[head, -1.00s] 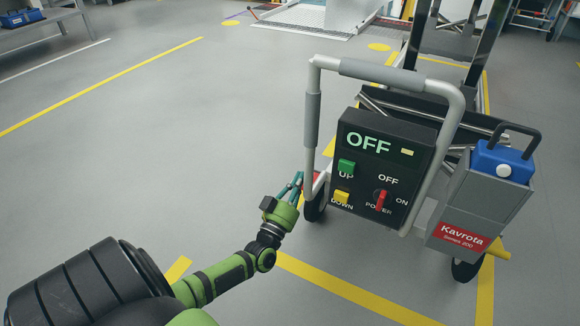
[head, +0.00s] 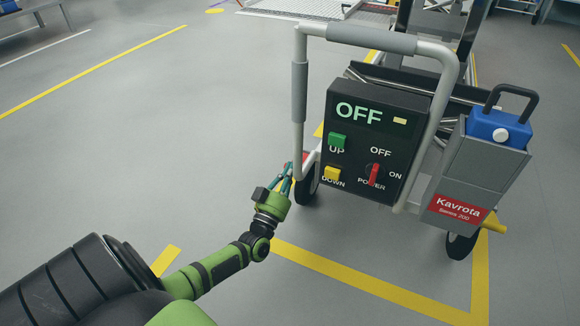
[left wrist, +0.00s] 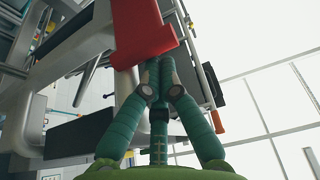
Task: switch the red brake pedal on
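The red brake pedal (left wrist: 143,28) is large at the top of the left wrist view, just beyond my fingertips. In the head view only a small red bit (head: 305,157) shows beside the lower end of the cart's handle, above the front wheel. My left gripper (head: 287,170) is low, at the left side of the cart by that wheel. In the left wrist view its teal fingers (left wrist: 155,68) come together at the tips, with nothing seen between them, right under the pedal's lower edge. I cannot tell whether they touch it. My right gripper is out of view.
The cart's black control panel (head: 370,145) reads OFF, with green and yellow buttons and a red power switch. A grey tube handle (head: 299,90) stands close beside my left gripper. A grey Kavrota box (head: 470,185) is at right. Floor to the left is clear.

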